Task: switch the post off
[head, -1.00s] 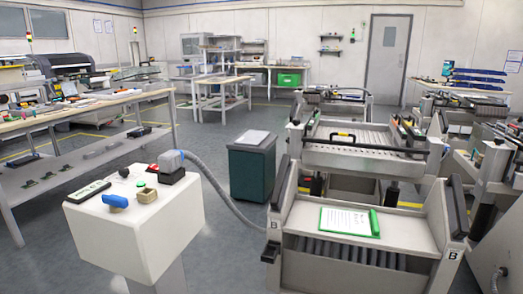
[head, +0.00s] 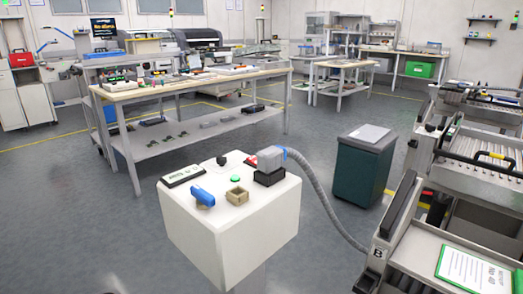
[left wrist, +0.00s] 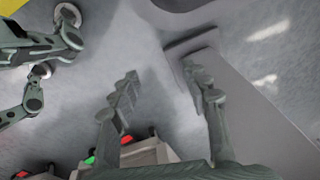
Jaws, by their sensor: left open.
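The post (head: 238,235) is a white box on a stand, in the lower middle of the head view. Its top carries a blue handle (head: 203,196), a green button (head: 235,179), a small black knob (head: 221,160), a square brass-coloured piece (head: 237,196) and a labelled dark plate (head: 183,174). A grey plug (head: 271,158) sits in a black socket at the right corner. My left gripper (left wrist: 160,88) shows only in the left wrist view, open, with nothing between its fingers. Its place relative to the post cannot be told. My right gripper is not identifiable.
A grey hose (head: 326,195) runs from the plug towards a feeder trolley (head: 408,245) at the right. A dark green bin (head: 362,168) stands behind the hose. A long workbench (head: 190,88) stands behind the post. Floor left of the post is clear.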

